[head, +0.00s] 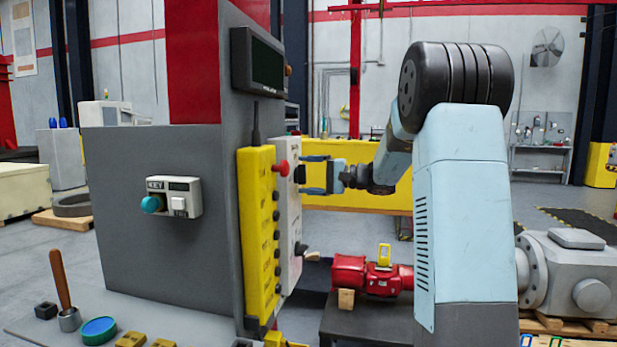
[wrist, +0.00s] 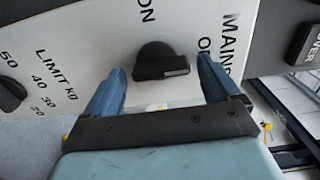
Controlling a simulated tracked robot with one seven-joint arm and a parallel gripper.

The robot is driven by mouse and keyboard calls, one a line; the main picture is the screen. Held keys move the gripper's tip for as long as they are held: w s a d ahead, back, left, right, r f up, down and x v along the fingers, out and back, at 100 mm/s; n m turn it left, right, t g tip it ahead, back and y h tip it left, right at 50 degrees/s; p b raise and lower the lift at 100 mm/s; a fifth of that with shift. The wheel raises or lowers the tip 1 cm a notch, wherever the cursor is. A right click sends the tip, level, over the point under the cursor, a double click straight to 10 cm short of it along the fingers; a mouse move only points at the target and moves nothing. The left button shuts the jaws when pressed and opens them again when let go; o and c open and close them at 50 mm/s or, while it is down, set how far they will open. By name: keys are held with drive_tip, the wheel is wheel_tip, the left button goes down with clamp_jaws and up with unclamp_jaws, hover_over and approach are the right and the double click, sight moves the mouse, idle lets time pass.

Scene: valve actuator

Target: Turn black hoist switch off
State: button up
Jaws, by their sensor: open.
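A black rotary switch (wrist: 160,60) with a raised grip bar sits on a white panel (wrist: 75,30) in the wrist view. "ON" and a partly cut "MAINS" are printed near it; I see no "HOIST" label. My gripper (wrist: 160,68) is open, with one blue finger on each side of the switch. Contact between fingers and switch cannot be told. In the head view my gripper (head: 308,175) reaches from the right to the white panel (head: 290,215), its fingers above and below a black switch (head: 299,174).
A second black knob (wrist: 10,95) with a "LIMIT KG" scale is at the left of the wrist view. A yellow control box (head: 257,225) with several black buttons and a red knob (head: 280,168) stand close left of my gripper. A black display (head: 257,61) juts out above.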

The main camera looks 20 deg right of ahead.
drive_tip(key=shift+d, duration=0.1)
drive_tip(key=v, duration=1.3)
drive_tip(key=shift+s+d, duration=0.2)
drive_tip(key=shift+d, duration=0.05)
drive_tip(key=s+a+f+n+g+h, duration=0.25)
drive_tip(key=s+a+g+h, duration=0.35)
drive_tip(key=s+a, duration=0.95)
drive_tip(key=s+f+n+t+h, duration=0.1)
drive_tip(key=s+f+h, duration=0.2)
drive_tip(key=s, duration=0.6)
drive_tip(key=s+f+n+t+h, duration=0.1)
drive_tip(key=s+f+h, duration=0.3)
drive_tip(key=s, duration=0.5)
drive_tip(key=shift+s+d+n+t+h, duration=0.2)
drive_tip(key=shift+d+n+t+h, duration=0.15)
drive_tip(key=shift+n+h, duration=0.7)
drive_tip(key=shift+f+m+h, duration=0.1)
drive_tip(key=shift+m+h, duration=0.15)
drive_tip(key=shift+m, duration=0.05)
